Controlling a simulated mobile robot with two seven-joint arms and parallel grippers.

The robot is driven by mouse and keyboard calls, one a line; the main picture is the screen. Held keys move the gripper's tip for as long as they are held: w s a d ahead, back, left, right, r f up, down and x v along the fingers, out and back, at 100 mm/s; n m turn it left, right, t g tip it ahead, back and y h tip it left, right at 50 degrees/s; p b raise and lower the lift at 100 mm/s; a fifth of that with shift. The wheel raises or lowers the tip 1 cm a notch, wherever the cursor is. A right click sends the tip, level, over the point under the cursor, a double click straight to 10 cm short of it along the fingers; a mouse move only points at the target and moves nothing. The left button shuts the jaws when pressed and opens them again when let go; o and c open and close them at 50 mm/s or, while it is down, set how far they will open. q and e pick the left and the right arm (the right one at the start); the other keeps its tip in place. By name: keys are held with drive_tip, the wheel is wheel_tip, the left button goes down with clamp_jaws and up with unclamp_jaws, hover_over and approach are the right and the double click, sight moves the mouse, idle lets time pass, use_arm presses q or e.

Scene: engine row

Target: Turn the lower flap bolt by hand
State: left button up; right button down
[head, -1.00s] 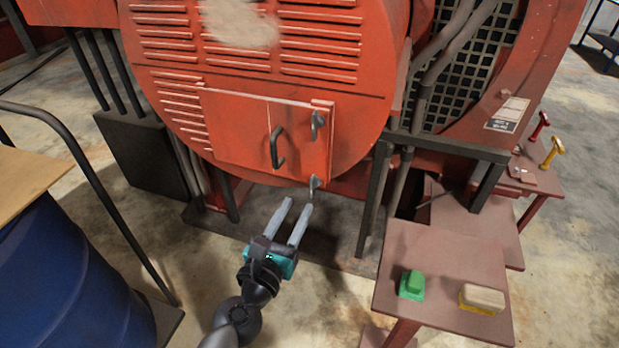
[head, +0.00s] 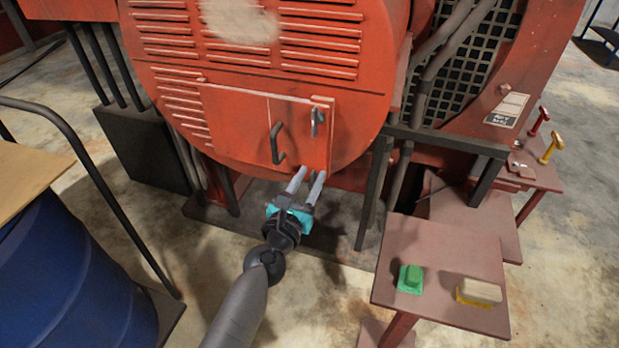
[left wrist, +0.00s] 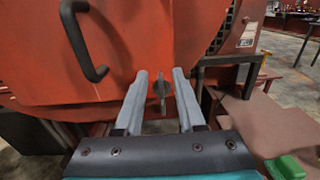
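The red flap (head: 235,122) is closed on the lower front of the round red housing and has a black handle (head: 277,144). The upper flap bolt (head: 317,120) is a grey wing shape at the flap's right edge. The lower flap bolt (left wrist: 162,88) shows in the left wrist view, its wing roughly upright. My left gripper (head: 308,172) is open, its two pale fingers pointing at the flap's lower right edge. In the left wrist view the open gripper (left wrist: 160,74) has the bolt between its fingers, with a gap on both sides. In the head view the fingers hide the lower bolt.
A brown table (head: 430,250) at the lower right carries a green block (head: 410,279) and a tan and yellow brush-like block (head: 480,291). A dark frame leg (head: 372,195) stands right of my left gripper. A blue drum (head: 70,270) is at left.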

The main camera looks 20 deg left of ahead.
use_arm(q)
clamp_jaws()
idle(0.3)
idle(0.4)
drive_tip(key=m, duration=0.2)
drive_tip(key=d+m, duration=0.1)
drive_tip(key=m, duration=0.1)
drive_tip(key=shift+f, duration=0.1)
drive_tip(key=shift+a+f+m+p, duration=0.15)
drive_tip(key=shift+f+m+p, duration=0.6)
drive_tip(key=shift+m, duration=4.55)
drive_tip(key=shift+a+f+m+p, duration=0.15)
drive_tip(key=shift+f+m+p, duration=0.55)
drive_tip(key=shift+m, duration=4.6)
drive_tip(key=shift+a+f+m+p, duration=0.25)
drive_tip(key=shift+f+m, duration=0.95)
drive_tip(key=shift+m, duration=4.1)
